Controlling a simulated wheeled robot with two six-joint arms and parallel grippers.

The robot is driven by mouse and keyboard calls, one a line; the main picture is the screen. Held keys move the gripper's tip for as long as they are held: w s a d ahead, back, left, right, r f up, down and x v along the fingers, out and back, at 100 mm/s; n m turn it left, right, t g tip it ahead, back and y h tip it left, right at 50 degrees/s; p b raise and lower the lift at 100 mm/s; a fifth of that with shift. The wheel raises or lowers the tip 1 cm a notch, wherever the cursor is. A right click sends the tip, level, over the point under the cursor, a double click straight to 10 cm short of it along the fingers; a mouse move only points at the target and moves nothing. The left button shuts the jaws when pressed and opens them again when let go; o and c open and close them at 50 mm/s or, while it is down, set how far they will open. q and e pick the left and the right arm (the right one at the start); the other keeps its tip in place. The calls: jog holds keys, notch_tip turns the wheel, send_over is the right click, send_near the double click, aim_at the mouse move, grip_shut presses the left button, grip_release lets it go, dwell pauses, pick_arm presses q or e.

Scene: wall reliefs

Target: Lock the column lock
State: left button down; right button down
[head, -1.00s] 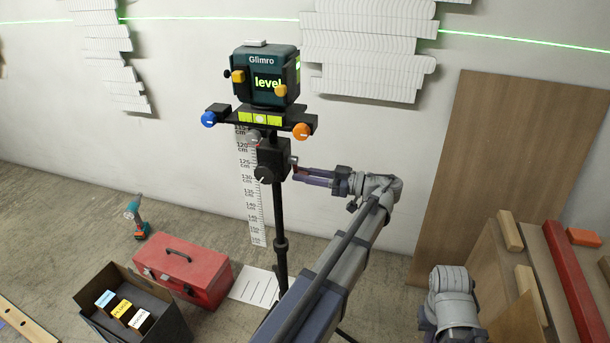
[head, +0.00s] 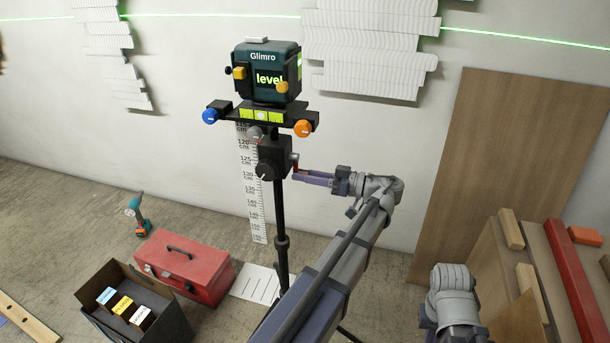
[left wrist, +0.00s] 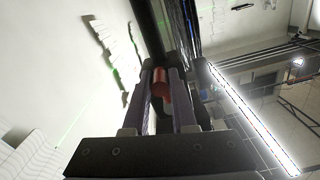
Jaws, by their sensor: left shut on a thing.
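The black tripod column (head: 279,215) stands upright and carries a green laser level (head: 266,72) whose display reads "level". A black block with a dark knob (head: 266,171) sits on the column below the level. The column lock (head: 295,163), a small part with red on it, sticks out at the block's right side. My left gripper (head: 298,175) reaches it from the right, and its fingers are shut on it. In the left wrist view the red end of the lock (left wrist: 162,84) sits between the two fingers.
A blue knob (head: 210,116) and an orange knob (head: 303,128) flank the mount above. A measuring scale (head: 253,200) stands behind the column. A red toolbox (head: 185,267) and a dark open box (head: 165,327) stand on the floor. A brown board (head: 500,170) leans at right.

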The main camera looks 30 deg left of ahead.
pick_arm(q)
jog(key=c, duration=0.7)
grip_release()
jog(key=shift+c, duration=0.2)
jog(key=v, duration=0.7)
jog(key=shift+d, duration=0.4)
